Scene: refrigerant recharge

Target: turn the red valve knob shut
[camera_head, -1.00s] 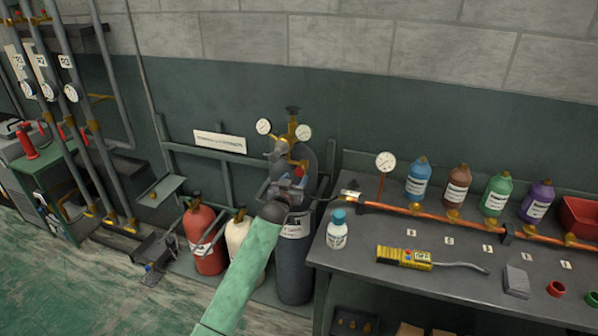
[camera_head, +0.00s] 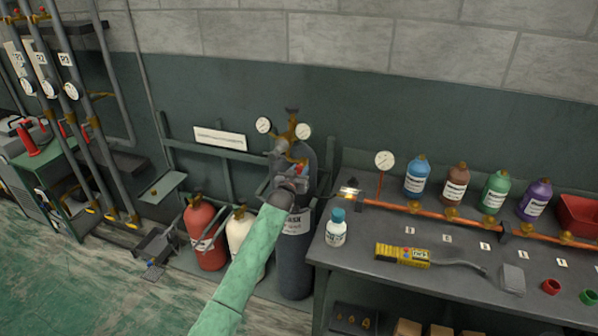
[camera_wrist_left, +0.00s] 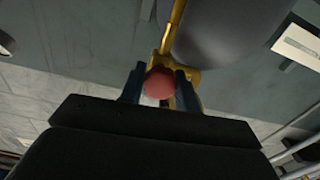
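The red valve knob (camera_wrist_left: 158,84) is in the middle of the left wrist view, in front of a brass fitting (camera_wrist_left: 188,70). In the head view a small bit of red (camera_head: 303,168) shows just above my gripper, below the brass valve with two gauges (camera_head: 293,132) on top of the dark grey cylinder (camera_head: 295,265). My left gripper (camera_wrist_left: 160,86) has a finger on each side of the knob, with no clear gap seen, so it looks shut on it. In the head view the left gripper (camera_head: 298,180) hides most of the valve front. My right gripper is not in view.
A red cylinder (camera_head: 205,238) and a cream cylinder (camera_head: 238,232) stand left of the grey one. On the right, a workbench (camera_head: 365,265) holds a copper pipe (camera_head: 420,210), a small white bottle (camera_head: 336,232), a yellow detector (camera_head: 402,256) and coloured bottles.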

